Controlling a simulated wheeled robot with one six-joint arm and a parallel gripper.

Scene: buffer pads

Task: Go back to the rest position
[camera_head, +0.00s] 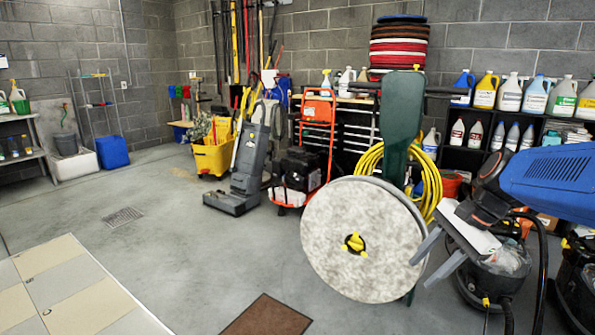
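My gripper (422,272) is at the right of the head view, its two grey fingers spread apart with nothing between them. It is at the right edge of a large round whitish pad (335,225) in the picture; I cannot tell whether they touch. The pad faces me on a tilted-back dark green floor machine (402,112). A yellow centre piece (353,243) shows in the middle of the pad. My arm reaches in from the right edge.
A yellow cable (430,185) hangs on the machine. A canister vacuum (495,275) stands below my gripper. A brown mat (267,316) lies on the floor in front. Pads are stacked (398,45) behind the machine. Shelves with bottles (510,95) line the back right. Floor at left is mostly clear.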

